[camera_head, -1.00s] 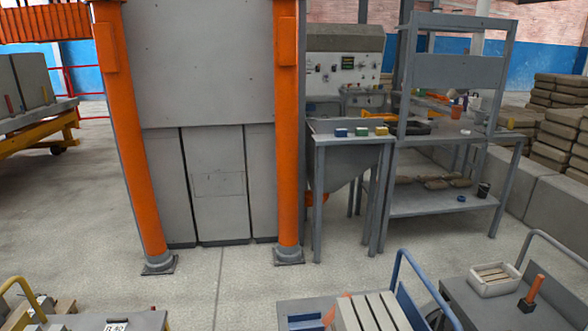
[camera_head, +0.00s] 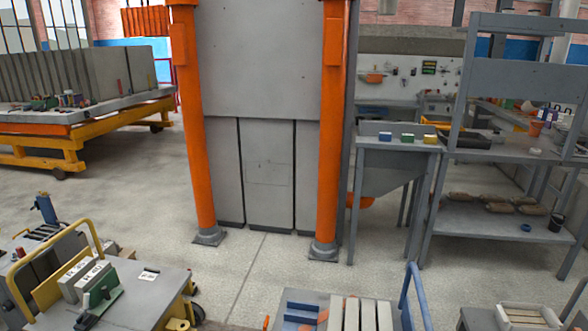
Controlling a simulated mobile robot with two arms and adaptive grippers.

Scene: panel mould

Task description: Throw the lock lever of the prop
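I cannot make out a prop with a lock lever for certain. No lever is clear on either post. Neither of my grippers is in view.
A cart with a yellow handle (camera_head: 85,222) stands at lower left. A blue-handled cart (camera_head: 417,285) is at the bottom, a steel shelf (camera_head: 485,70) at right. A yellow-framed slab trolley (camera_head: 70,150) is at far left. Open floor (camera_head: 280,268) lies before the posts.

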